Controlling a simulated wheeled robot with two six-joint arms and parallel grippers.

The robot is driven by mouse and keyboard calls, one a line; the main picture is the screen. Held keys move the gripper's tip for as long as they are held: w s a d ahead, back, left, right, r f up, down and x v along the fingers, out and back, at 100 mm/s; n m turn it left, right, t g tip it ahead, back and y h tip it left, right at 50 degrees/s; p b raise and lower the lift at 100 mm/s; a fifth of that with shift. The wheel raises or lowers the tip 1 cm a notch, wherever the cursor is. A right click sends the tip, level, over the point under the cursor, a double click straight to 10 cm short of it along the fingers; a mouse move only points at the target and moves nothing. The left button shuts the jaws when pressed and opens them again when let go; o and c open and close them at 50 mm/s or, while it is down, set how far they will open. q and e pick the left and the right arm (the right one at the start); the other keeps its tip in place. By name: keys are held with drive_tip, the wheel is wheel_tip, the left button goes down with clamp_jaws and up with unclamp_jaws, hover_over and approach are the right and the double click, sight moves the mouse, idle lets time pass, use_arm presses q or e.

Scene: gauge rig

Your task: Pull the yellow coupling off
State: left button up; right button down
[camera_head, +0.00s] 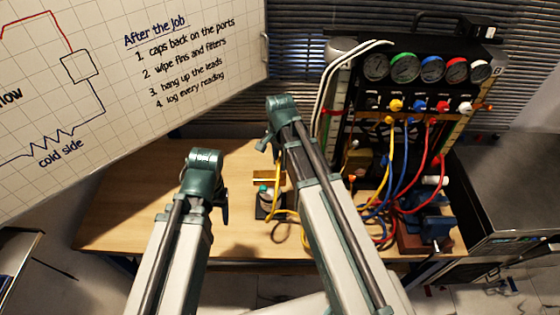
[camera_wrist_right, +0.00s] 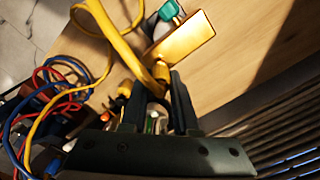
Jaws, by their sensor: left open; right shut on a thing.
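A brass block (camera_wrist_right: 185,40) stands on the bench; it also shows in the head view (camera_head: 266,182), left of my right arm. In the right wrist view the yellow coupling (camera_wrist_right: 160,72) is at the block's near end, beside the yellow hose (camera_wrist_right: 120,45). My right gripper (camera_wrist_right: 159,85) is shut on the coupling. I cannot tell whether the coupling and block are apart. In the head view my right arm hides this gripper. My left gripper (camera_head: 224,204) is open and empty over the bench's left part, mostly hidden by its own arm.
A gauge panel (camera_head: 425,85) with several dials stands at the back right. Red, blue and yellow hoses (camera_head: 395,190) hang from it. A blue vise (camera_head: 430,225) is at the right. A whiteboard (camera_head: 130,75) stands at the left. The bench's left part (camera_head: 130,205) is clear.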

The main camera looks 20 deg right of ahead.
drive_tip(key=shift+r+p, duration=1.15)
drive_tip(key=shift+r, duration=0.2)
drive_tip(key=shift+f, duration=0.2)
